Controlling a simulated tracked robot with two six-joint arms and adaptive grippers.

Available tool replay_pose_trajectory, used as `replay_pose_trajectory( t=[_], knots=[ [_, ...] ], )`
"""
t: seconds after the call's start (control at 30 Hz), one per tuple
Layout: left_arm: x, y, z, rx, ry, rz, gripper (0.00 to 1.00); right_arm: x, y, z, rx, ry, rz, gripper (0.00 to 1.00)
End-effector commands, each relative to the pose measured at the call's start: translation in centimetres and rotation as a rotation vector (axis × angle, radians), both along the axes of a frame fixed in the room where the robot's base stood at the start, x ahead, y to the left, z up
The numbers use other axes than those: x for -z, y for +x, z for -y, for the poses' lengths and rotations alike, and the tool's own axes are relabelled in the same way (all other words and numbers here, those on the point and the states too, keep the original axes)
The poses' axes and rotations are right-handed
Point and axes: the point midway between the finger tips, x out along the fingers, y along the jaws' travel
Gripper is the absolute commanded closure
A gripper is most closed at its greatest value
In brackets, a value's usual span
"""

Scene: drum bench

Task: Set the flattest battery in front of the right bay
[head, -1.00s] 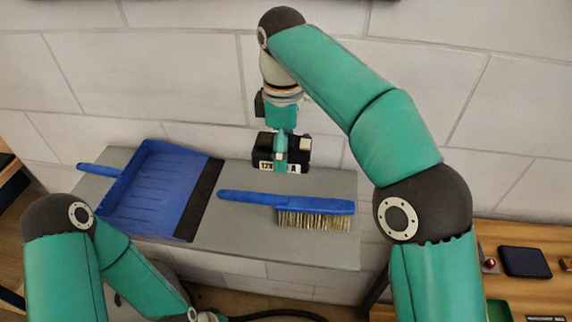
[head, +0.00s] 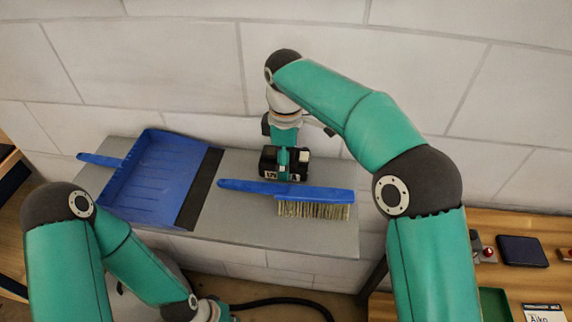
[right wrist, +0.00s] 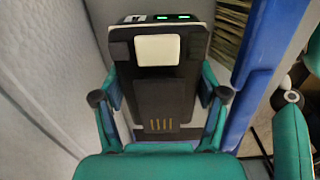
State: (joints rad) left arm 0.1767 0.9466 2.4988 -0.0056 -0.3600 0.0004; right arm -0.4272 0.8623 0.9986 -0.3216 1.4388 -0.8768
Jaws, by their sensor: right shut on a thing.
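A dark battery (head: 269,163) with a pale label on its front edge is above or on the grey shelf (head: 240,232), close behind the blue brush. I cannot tell whether it touches the shelf. My right gripper (head: 284,166) is shut on this battery. In the right wrist view the battery (right wrist: 165,90) sits between the two fingers, with a pale square button, a row of gold contacts and two lit green bars at its far end. My left gripper is not in view; only my left arm shows at the lower left. No bay is seen.
A blue brush (head: 320,193) with pale bristles lies on the shelf in front of the battery. A blue dustpan (head: 153,180) lies to the left. A wooden bench (head: 520,272) with a dark pad (head: 522,251) and a green tray (head: 494,303) is at right. A wall stands behind.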

Motion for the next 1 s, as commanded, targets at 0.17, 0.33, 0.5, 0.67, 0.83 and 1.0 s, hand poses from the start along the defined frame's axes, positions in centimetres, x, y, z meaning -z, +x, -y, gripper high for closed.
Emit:
replay_pose_trajectory(
  t=[0.17, 0.33, 0.5, 0.67, 0.83, 1.0],
  knots=[
    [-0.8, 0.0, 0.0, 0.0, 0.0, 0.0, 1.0, 1.7, 0.2, 0.1, 0.0, 0.0, -0.001, 0.72],
    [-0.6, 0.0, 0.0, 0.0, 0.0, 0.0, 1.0, 2.1, 0.3, 0.1, -0.001, 0.001, 0.0, 0.72],
    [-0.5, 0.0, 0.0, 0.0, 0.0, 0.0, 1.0, 2.3, 0.3, 0.1, -0.001, 0.001, 0.0, 0.72],
    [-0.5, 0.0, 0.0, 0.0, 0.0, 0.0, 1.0, 2.3, 0.3, 0.0, -0.002, 0.0, -0.001, 0.06],
    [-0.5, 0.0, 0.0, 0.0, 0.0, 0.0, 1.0, 2.3, 0.3, 0.0, -0.002, 0.0, -0.001, 0.03],
    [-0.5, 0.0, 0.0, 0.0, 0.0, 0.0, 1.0, 2.3, 0.3, 0.0, -0.002, 0.0, -0.001, 0.03]
  ],
)
